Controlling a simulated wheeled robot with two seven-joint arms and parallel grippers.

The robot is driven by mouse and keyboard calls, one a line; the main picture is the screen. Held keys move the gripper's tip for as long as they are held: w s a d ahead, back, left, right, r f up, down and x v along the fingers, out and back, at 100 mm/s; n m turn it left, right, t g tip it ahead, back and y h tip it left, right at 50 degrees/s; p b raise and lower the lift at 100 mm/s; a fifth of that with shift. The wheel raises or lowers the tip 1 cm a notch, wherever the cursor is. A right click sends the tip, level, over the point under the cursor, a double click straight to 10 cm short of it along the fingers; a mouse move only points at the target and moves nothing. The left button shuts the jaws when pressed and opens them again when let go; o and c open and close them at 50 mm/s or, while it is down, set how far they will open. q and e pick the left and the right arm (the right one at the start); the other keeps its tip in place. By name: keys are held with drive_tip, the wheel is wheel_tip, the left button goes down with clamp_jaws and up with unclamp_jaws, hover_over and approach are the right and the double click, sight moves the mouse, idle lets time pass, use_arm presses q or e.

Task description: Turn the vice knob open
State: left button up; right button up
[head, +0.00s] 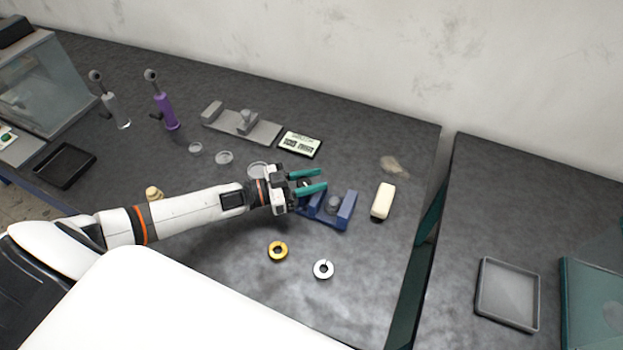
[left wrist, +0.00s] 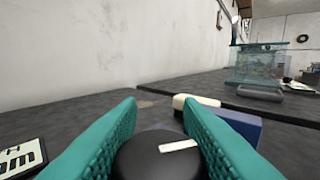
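The blue vice (head: 345,213) stands on the dark bench, right of the middle in the head view, with a grey round part (head: 333,203) between its jaws. My left gripper (head: 309,181) reaches in from the left over the vice's left end. In the left wrist view, the black round knob (left wrist: 140,160) with a white bar mark lies between the two green fingers (left wrist: 160,120). The mark lies nearly level, its right end slightly higher. The knob fills about the whole gap; whether the fingers press on it is unclear. My right gripper is not in view.
A cream block (head: 382,201) stands right of the vice. A yellow ring (head: 278,251) and a white ring (head: 323,269) lie in front. A small display (head: 300,144) and a grey fixture (head: 262,130) lie behind. A gap separates the right bench, which holds a grey tray (head: 507,294).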

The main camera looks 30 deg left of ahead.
use_arm(q)
drive_tip(key=c, duration=0.4)
drive_tip(key=shift+w+a+r+n+t+y+p, duration=0.1)
drive_tip(key=shift+n+t+y+p, duration=0.7)
drive_tip(key=shift+y, duration=0.1)
drive_tip(key=shift+a+r+n+t+y+p, duration=0.1)
drive_tip(key=shift+n+t+y+p, duration=0.6)
drive_tip(key=shift+y+p, duration=0.15)
drive_tip(key=shift+c, duration=0.2)
drive_tip(key=n+t+y+p, duration=0.1)
drive_tip(key=n+y, duration=0.1)
drive_tip(key=y, duration=0.1)
drive_tip(key=shift+w+a+f, duration=0.1)
drive_tip(key=shift+a+n+t+y+p, duration=0.2)
drive_tip(key=shift+n+t+y+p, duration=0.45)
drive_tip(key=shift+n+y, duration=0.6)
drive_tip(key=shift+w+f+y, duration=0.1)
drive_tip(key=shift+y, duration=0.3)
drive_tip(key=o, duration=1)
drive_tip(key=shift+c, duration=0.2)
